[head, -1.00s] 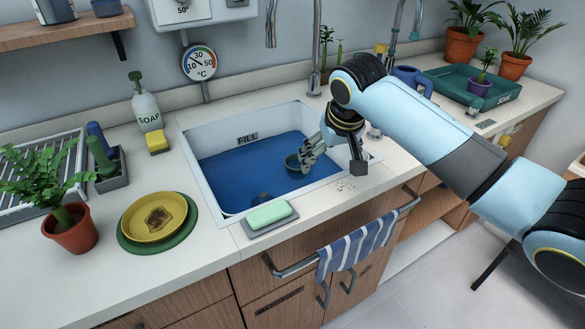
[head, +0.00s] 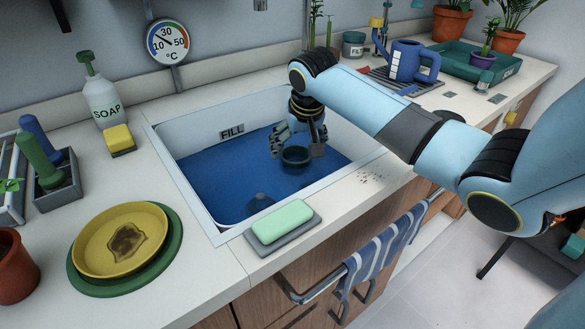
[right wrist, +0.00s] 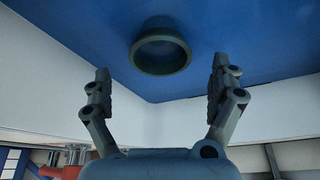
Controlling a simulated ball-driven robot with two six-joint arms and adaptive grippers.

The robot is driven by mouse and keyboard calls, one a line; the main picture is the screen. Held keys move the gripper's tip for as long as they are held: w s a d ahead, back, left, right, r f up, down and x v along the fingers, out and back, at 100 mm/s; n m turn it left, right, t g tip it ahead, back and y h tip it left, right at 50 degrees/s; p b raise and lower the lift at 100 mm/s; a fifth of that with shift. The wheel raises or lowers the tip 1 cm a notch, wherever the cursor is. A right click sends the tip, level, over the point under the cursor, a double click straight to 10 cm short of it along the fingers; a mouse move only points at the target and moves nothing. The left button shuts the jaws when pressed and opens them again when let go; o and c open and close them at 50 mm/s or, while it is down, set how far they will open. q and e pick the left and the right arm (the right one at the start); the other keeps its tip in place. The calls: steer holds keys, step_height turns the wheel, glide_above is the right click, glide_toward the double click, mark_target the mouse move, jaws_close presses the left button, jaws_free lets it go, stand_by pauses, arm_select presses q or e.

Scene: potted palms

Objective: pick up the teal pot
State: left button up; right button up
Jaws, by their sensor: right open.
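The teal pot (head: 295,157) is small and round, and sits in the blue bottom part of the sink, toward its right side. It also shows in the right wrist view (right wrist: 160,52), above the line between the fingertips and roughly centred. My right gripper (head: 298,143) reaches down into the sink just above and around the near side of the pot. In the right wrist view my right gripper (right wrist: 160,72) is open, with nothing between its fingers; the pot lies beyond the fingertips. Whether a finger touches the pot cannot be told. My left gripper is not in view.
The white sink rim (head: 203,218) surrounds the pot. A green soap bar (head: 281,221) lies at the front rim, a yellow plate (head: 120,240) to the left. A soap bottle (head: 103,100), blue watering can (head: 405,60) and green tray (head: 450,62) stand around.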

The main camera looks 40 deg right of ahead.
mark_target(297, 153)
steer(key=x, duration=0.4)
steer(key=shift+w+d+f+b, duration=0.1)
steer(key=shift+f+b, duration=0.05)
steer(key=shift+b, duration=0.25)
steer(key=b+x, duration=0.1)
steer(key=x, duration=0.3)
steer(key=shift+w+f, duration=0.3)
steer(key=shift+f, duration=0.05)
steer(key=c, duration=1.1)
steer(key=shift+s, duration=0.1)
steer(key=shift+c, duration=0.5)
steer(key=shift+c, duration=0.5)
step_height(297, 153, up, 10)
steer(key=shift+r+p, duration=0.1)
steer(key=shift+p, duration=0.7)
